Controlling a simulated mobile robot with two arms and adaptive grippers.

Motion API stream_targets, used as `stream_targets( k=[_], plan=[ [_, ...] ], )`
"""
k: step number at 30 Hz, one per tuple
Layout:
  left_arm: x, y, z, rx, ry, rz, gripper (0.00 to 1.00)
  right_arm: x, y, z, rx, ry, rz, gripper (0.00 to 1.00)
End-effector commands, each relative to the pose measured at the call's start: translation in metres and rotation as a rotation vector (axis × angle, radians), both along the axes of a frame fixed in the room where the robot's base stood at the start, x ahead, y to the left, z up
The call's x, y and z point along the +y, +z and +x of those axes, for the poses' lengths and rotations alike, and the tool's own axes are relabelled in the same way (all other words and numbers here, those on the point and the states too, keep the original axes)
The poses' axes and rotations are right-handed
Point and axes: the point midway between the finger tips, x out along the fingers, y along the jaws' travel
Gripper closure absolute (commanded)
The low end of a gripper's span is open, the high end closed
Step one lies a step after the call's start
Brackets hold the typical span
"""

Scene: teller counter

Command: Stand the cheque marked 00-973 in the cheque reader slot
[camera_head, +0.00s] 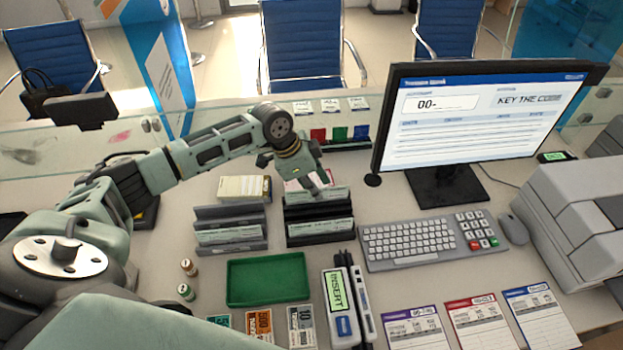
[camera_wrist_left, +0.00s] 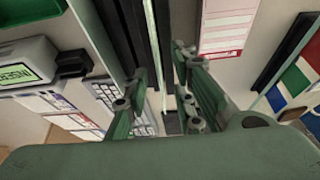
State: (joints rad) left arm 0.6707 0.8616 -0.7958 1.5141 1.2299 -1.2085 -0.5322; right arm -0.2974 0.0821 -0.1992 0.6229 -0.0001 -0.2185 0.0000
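Cheques stand on edge in a black rack (camera_head: 335,240) and a grey rack (camera_head: 229,213) in the head view; these include a front cheque (camera_head: 318,229) in the black rack and one (camera_head: 230,233) in the grey rack. Their numbers are too small to read, so I cannot tell which is 00-973. The cheque reader (camera_head: 341,313), its screen showing INSERT, stands in front; it also shows in the left wrist view (camera_wrist_left: 28,72). My left gripper (camera_head: 322,193) points down over the black rack's rear part. Its fingers (camera_wrist_left: 160,75) are apart, with a thin pale edge between them. My right gripper is out of view.
A green tray (camera_head: 266,302), keyboard (camera_head: 410,240) and monitor (camera_head: 480,120) surround the racks. Printed cards (camera_head: 415,328) lie at front right, and banknotes (camera_head: 260,325) near the tray. A glass screen (camera_head: 130,140) runs behind the counter.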

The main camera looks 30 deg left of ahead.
Motion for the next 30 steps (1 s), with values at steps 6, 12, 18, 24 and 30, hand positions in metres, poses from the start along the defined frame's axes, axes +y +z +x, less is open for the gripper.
stream_targets(
  k=[6,12,18,24,30],
  plan=[
    [-0.0001,-0.0006,-0.0001,0.0,0.0,0.0,0.76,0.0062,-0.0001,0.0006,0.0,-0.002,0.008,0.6],
    [-0.0001,-0.0004,-0.0002,0.0,0.0,0.0,0.92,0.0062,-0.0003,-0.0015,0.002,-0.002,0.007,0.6],
    [-0.0001,-0.0004,-0.0002,0.0,0.0,0.0,1.0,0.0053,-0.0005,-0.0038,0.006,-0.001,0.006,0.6],
    [0.0,-0.0003,-0.0001,0.0,0.0,0.0,1.0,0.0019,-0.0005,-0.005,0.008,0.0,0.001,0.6],
    [0.0,0.0,-0.0001,0.0,0.0,0.0,1.0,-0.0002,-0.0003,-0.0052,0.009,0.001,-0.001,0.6]
  ],
)
